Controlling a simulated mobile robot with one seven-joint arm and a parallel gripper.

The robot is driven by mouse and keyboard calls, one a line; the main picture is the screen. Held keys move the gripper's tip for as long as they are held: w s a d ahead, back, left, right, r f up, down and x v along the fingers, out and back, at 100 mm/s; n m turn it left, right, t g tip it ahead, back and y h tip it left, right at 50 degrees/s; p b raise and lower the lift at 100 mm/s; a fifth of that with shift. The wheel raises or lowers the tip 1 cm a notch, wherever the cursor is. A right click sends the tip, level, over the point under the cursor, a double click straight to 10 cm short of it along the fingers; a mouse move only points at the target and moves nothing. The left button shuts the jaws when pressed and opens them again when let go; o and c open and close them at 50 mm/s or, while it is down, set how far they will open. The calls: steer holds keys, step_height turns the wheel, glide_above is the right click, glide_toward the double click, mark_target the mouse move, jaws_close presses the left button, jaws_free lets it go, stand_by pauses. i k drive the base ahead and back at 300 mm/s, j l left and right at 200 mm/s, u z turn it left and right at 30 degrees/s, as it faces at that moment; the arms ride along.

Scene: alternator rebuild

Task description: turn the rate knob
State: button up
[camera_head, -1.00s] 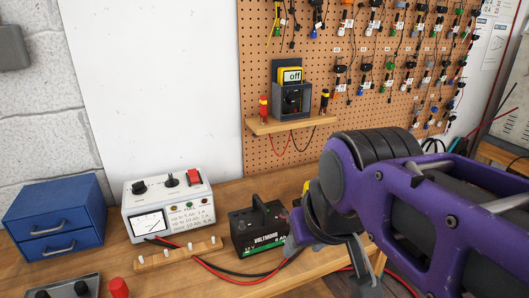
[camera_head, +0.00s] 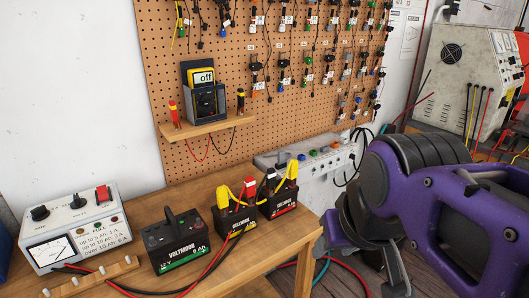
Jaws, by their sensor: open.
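A pale charger box (camera_head: 85,235) stands at the left on the bench, with a needle meter (camera_head: 50,252) and printed lines about Ah and A on its front. Its top carries a black knob (camera_head: 40,212) at the left, a smaller black knob or toggle (camera_head: 77,202) in the middle and a red switch (camera_head: 103,193). No readable label shows which one is the rate knob. My gripper (camera_head: 365,258) is open, with nothing seen between its fingers. It is at the lower right, beyond the bench's right end and well away from the charger.
A black battery (camera_head: 178,243) and two smaller batteries (camera_head: 235,222) (camera_head: 278,202) with clamps stand right of the charger. A wooden rail (camera_head: 95,277) lies in front. A shelf (camera_head: 205,129) holds a meter reading "off" (camera_head: 205,92). The bench edge (camera_head: 300,238) is near my gripper.

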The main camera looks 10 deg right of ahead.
mark_target(41, 213)
steer(key=u, duration=1.55)
